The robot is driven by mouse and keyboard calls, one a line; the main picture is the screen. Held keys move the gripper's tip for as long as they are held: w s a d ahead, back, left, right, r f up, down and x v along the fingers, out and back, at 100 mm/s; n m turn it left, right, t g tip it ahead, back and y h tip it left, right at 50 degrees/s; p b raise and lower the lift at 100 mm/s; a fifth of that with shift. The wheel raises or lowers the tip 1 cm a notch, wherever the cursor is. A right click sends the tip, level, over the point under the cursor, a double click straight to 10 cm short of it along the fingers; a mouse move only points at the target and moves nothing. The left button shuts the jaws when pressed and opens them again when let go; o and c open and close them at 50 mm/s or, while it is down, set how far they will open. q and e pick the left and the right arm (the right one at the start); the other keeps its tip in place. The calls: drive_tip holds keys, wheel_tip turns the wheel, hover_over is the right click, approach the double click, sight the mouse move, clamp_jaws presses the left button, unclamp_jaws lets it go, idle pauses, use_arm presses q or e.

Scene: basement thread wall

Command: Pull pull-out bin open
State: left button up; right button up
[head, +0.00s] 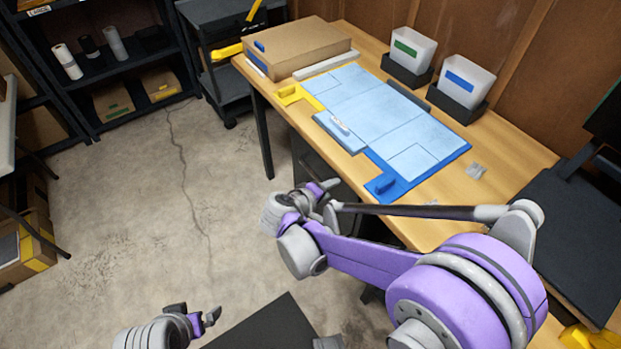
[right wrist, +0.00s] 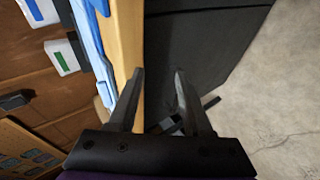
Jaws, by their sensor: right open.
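A dark unit (head: 312,160) stands under the wooden table, partly hidden by my right arm. It looks like the housing of the pull-out bin, but I cannot make out the bin's front. In the right wrist view its dark panel (right wrist: 215,35) lies just beyond the fingers, beside the table edge. A small dark and grey piece (right wrist: 168,125) shows between the fingers; I cannot tell if it is a handle. My right gripper (head: 326,188) is open and empty in front of the unit; its spread fingers (right wrist: 158,78) show in the wrist view. My left gripper (head: 197,314) is low at the left, fingers apart, empty.
The table (head: 505,180) carries a blue mat (head: 375,105), a cardboard box (head: 300,47) and two white bins (head: 411,47) in dark holders. A dark cart (head: 228,85) and shelves (head: 100,75) stand at the back left. The concrete floor (head: 150,190) is clear.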

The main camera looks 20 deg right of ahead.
sight(312, 172)
drive_tip(key=w+a+f+n+t+h+b, duration=0.2)
drive_tip(key=w+a+f+t+h+b, duration=0.15)
drive_tip(key=w+a+f, duration=0.4)
use_arm(q)
wheel_tip(312, 172, down, 7)
drive_tip(key=b, duration=0.1)
drive_tip(key=shift+w+r, duration=0.15)
drive_tip(key=shift+r, duration=0.05)
use_arm(e)
drive_tip(key=shift+y, duration=0.25)
drive_tip(key=x, duration=1)
drive_tip(key=shift+a+f, duration=0.15)
drive_tip(key=shift+f, duration=0.1)
drive_tip(key=shift+c, duration=0.2)
clamp_jaws()
